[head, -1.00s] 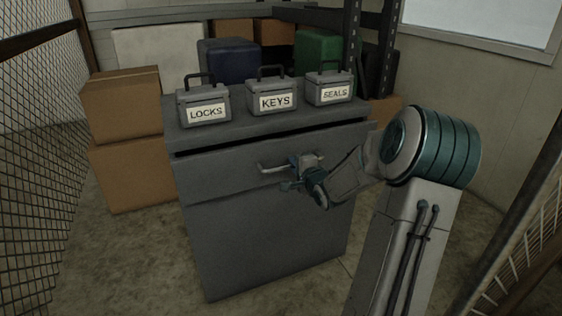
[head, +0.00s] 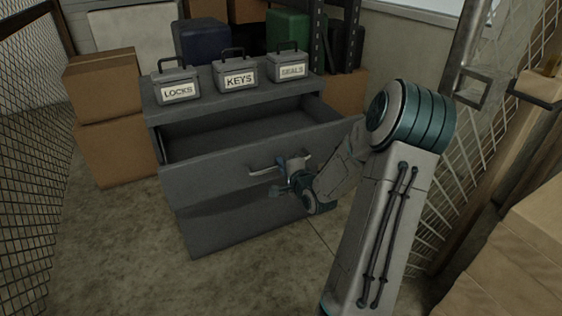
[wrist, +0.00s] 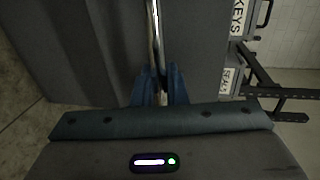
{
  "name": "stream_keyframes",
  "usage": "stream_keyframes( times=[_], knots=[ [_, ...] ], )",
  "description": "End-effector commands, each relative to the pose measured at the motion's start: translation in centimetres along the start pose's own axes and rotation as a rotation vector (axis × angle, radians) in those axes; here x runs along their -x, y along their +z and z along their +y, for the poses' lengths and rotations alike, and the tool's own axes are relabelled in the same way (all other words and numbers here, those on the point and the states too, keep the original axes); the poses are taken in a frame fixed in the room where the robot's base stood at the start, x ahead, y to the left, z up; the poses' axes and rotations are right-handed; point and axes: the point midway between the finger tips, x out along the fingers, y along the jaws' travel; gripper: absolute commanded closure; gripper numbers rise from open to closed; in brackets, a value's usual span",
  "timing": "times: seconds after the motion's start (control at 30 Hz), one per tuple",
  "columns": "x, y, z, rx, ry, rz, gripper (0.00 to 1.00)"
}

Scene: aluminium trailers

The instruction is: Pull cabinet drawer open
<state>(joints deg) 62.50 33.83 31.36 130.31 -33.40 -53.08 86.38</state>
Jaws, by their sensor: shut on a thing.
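The grey cabinet (head: 222,232) stands in front of me. Its top drawer (head: 215,180) is pulled well out, and the part of its inside that I see looks empty. The metal bar handle (head: 263,171) is on the drawer front; it also shows in the wrist view (wrist: 155,35), running up the middle. My gripper (head: 284,171) is at the right part of the handle. In the wrist view my gripper's blue fingers (wrist: 160,88) are shut around the bar, one on each side.
Boxes labelled LOCKS (head: 177,84), KEYS (head: 236,75) and SEALS (head: 289,66) stand on the cabinet top. Cardboard boxes (head: 110,120) are stacked at its left. Mesh fencing (head: 25,150) bounds the left side. Bare floor (head: 125,250) lies at front left.

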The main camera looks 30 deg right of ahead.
Motion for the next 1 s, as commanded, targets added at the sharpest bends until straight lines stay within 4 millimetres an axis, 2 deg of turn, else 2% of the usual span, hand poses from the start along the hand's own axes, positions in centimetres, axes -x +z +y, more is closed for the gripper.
stream_keyframes(
  times=[0.3,0.33,0.37,0.4,0.77,0.87,1.0],
  knots=[
    [0.0,-0.3,0.0,0.0,0.0,0.007,1.0],
    [0.0,-0.2,0.0,0.0,0.0,0.007,0.82],
    [0.0,-0.2,0.0,0.0,0.0,0.006,0.74],
    [0.0,-0.2,0.0,0.0,0.0,0.006,0.69],
    [0.5,0.0,-0.1,0.001,0.001,0.001,0.69],
    [1.9,-0.1,-0.2,0.001,0.001,0.003,0.69],
    [5.0,-0.2,-0.3,0.0,0.002,0.006,0.69]
  ],
)
